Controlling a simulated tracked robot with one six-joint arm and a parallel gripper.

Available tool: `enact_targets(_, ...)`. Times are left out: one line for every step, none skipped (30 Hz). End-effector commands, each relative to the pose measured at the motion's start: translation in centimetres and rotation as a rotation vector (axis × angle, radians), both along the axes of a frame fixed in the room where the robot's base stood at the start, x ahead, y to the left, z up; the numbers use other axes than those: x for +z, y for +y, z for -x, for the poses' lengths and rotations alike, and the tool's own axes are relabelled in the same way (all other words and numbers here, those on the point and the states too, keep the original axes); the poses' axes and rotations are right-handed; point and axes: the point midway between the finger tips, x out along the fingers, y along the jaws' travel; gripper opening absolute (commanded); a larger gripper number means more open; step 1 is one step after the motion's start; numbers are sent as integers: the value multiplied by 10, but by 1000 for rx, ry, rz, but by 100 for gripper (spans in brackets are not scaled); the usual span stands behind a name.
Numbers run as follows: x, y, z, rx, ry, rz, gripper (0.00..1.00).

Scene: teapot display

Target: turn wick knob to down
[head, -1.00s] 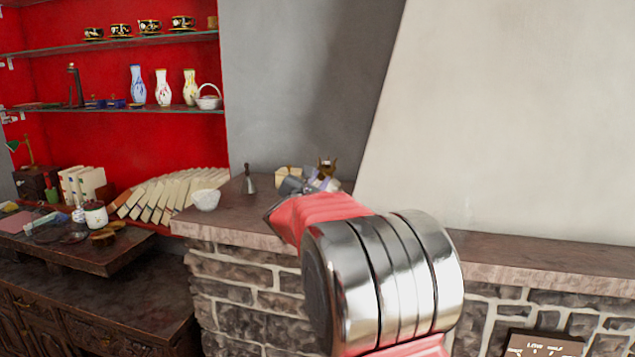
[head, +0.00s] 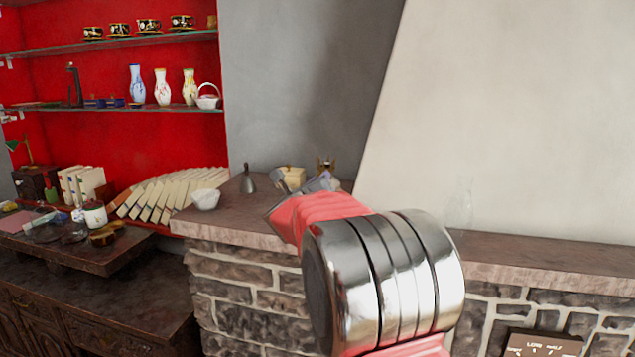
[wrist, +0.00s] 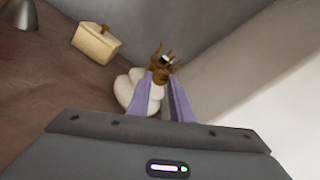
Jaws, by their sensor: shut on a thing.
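In the wrist view, a small brown-gold fitting (wrist: 159,70) with prongs stands over a cream rounded body (wrist: 136,90). This looks like the lamp with the wick knob; the knob itself is too small and covered to make out. My gripper (wrist: 162,80) has its two purple fingers closed in around the fitting's lower part, and they hide what they hold. In the head view, my gripper (head: 318,182) is at the mantel's back edge, with the brown fitting (head: 326,165) just beyond it. My arm hides the lamp's body there.
A cream box (head: 292,176) with a small knob stands close left of the gripper. The mantel's right stretch is bare.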

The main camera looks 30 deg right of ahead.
Motion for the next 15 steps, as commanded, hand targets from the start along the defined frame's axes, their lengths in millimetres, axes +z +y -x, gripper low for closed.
enact_targets(-8, -1, 0, 0, 44, 21, 0)
enact_targets(-8, -1, 0, 0, 65, 40, 0)
enact_targets(-8, -1, 0, 0, 94, 66, 0)
enact_targets(-8, -1, 0, 0, 115, 85, 0)
enact_targets(-8, -1, 0, 0, 136, 103, 0)
enact_targets(-8, -1, 0, 0, 165, 129, 0)
enact_targets(-8, -1, 1, 2, 186, 148, 0)
enact_targets(-7, -1, 1, 2, 206, 167, 0)
enact_targets(-7, -1, 1, 1, 235, 192, 0)
enact_targets(-7, -1, 1, 1, 257, 211, 0)
enact_targets(-7, -1, 1, 1, 277, 230, 0)
enact_targets(-7, -1, 1, 1, 306, 255, 0)
enact_targets(-7, -1, 1, 1, 328, 274, 0)
enact_targets(-7, -1, 1, 2, 349, 292, 0)
enact_targets(-7, -1, 1, 2, 377, 318, 0)
